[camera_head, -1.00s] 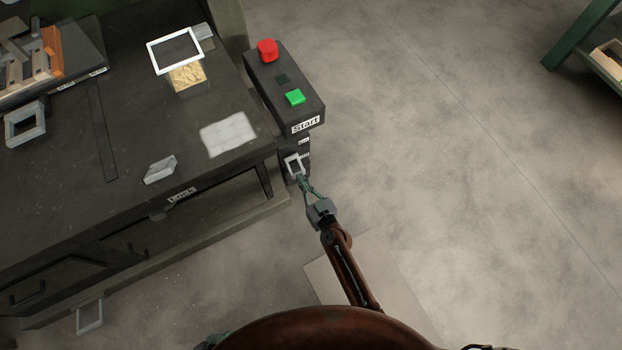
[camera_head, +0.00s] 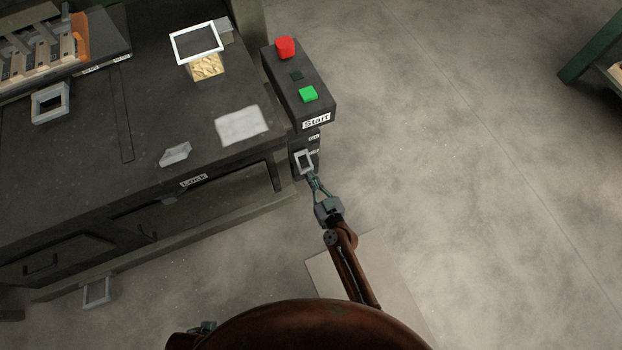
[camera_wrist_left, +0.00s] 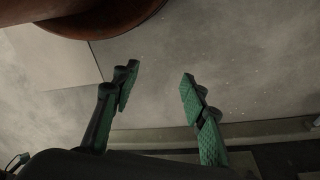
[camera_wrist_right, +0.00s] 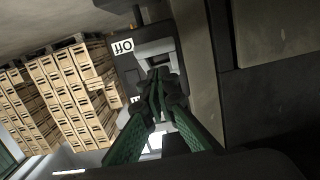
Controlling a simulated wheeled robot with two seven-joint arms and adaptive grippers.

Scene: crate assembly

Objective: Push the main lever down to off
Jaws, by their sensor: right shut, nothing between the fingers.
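The main lever has a pale grey frame-shaped handle (camera_head: 303,161) on the front of the dark control post, below the Start box. The right wrist view shows the handle (camera_wrist_right: 156,58) close up, beside an upside-down OFF label (camera_wrist_right: 122,47). My right gripper (camera_head: 313,178) is shut and empty, with its fingertips right at the handle. In the right wrist view its closed tips (camera_wrist_right: 157,78) overlap the handle's edge; I cannot tell whether they touch. My left gripper (camera_wrist_left: 158,78) is open and empty above the floor, away from the lever.
The control box (camera_head: 300,85) carries a red button (camera_head: 285,47) and a green button (camera_head: 308,94). A dark workbench (camera_head: 85,150) stands left of it. Stacked wooden crates (camera_wrist_right: 65,95) show in the right wrist view.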

